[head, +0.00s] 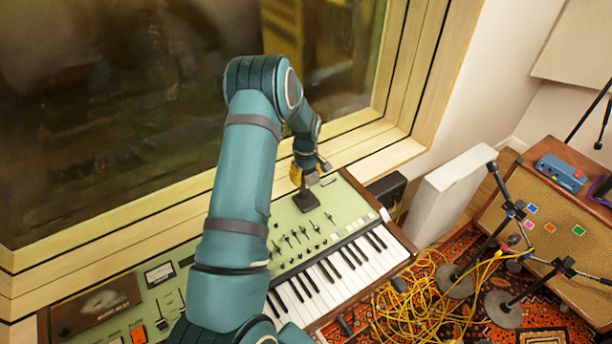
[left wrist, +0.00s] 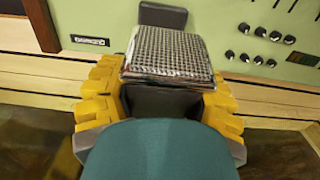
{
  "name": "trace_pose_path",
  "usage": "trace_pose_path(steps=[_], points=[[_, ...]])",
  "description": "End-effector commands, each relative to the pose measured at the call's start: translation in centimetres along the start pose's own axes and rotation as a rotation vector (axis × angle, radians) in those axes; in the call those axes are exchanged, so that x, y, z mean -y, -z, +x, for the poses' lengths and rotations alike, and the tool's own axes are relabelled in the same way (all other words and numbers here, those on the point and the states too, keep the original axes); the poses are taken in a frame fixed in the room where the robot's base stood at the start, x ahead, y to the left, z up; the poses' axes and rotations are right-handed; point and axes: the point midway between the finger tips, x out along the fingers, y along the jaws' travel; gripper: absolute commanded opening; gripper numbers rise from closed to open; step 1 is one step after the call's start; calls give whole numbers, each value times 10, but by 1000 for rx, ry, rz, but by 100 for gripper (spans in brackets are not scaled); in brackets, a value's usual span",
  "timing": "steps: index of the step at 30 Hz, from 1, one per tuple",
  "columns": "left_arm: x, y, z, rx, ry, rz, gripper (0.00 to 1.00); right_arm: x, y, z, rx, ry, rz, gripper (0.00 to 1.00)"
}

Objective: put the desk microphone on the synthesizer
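The desk microphone has a silver mesh head (left wrist: 168,55) and a dark rectangular base (head: 306,201). It is over the green panel of the synthesizer (head: 345,207), near its back right part. The base looks to be on or just above the panel; I cannot tell whether it touches. My left gripper (head: 309,174) reaches down from above. In the left wrist view its yellow fingers (left wrist: 165,98) lie on both sides of the microphone head, closed against it. The microphone's stem is mostly hidden. My right gripper is not in view.
Piano keys (head: 335,275) run along the synthesizer's front. A wooden window frame (head: 350,140) stands close behind. At right are a white panel (head: 455,190), a tangle of yellow cable (head: 405,310), microphone stands and an amplifier (head: 550,225) with a blue pedal (head: 562,172).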

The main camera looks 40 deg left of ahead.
Motion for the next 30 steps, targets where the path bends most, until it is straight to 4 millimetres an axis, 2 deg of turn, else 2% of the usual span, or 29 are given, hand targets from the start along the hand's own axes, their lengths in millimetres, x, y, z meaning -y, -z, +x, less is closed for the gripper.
trace_pose_path(steps=[1,2,3,11,16,30], points=[[0,0,0,0,0,0,71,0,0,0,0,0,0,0],[0,0,0,0,0,0,82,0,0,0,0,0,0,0],[0,0,0,0,0,0,83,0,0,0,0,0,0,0],[0,0,0,0,0,0,83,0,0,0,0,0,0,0],[0,0,-10,-1,-1,0,83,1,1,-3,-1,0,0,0],[0,0,-99,-1,-2,0,83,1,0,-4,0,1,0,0]])
